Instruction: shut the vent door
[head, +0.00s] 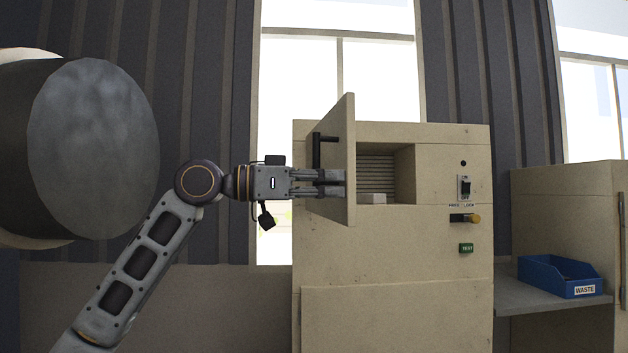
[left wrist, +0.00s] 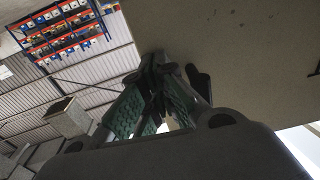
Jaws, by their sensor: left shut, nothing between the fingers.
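The vent door (head: 343,130) is a beige panel standing wide open, swung out from the left side of a square opening in the beige cabinet. A black handle (head: 316,150) is on its outer face. My left gripper (head: 343,182) reaches in from the left, its fingers across the door's outer face below the handle. The fingers are shut and empty; I cannot tell whether they touch the door. In the left wrist view, the fingers (left wrist: 160,70) are close together against a beige surface, probably the door (left wrist: 240,50). My right gripper is not in view.
The opening shows a slatted grille (head: 376,172) and a pale block (head: 373,198) inside. The cabinet front (head: 390,255) carries a switch (head: 465,187), a yellow-tipped knob (head: 470,218) and a green TEST label (head: 466,248). A blue WASTE bin (head: 555,280) stands on a shelf at right.

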